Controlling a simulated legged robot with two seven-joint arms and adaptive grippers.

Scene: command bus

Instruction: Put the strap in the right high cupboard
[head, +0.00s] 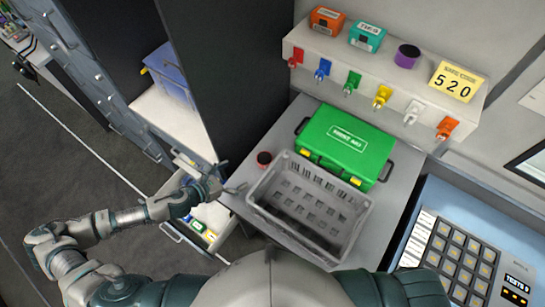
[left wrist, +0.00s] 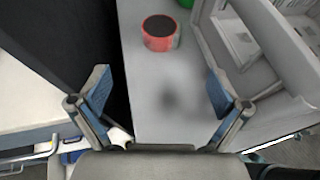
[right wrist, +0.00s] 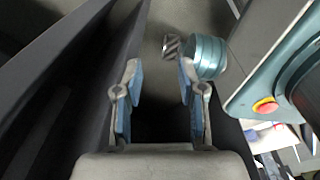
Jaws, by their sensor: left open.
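A small red roll with a dark top, which looks like the strap (head: 264,158), stands on the grey counter left of the grey crate. It also shows in the left wrist view (left wrist: 160,43), beyond and between the fingertips. My left gripper (head: 229,180) is open and empty at the counter's left edge, apart from the roll. In the left wrist view its fingers (left wrist: 160,83) are spread wide over the counter. My right gripper (right wrist: 158,75) is open and empty in its wrist view and is outside the head view. I cannot tell which cupboard is the right high one.
The grey crate (head: 335,233) and a green case (head: 346,139) fill much of the counter. A dark tall panel (head: 222,70) rises at its back left, beside a blue bin (head: 172,75) on a white shelf. An open drawer (head: 212,218) lies below my left gripper.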

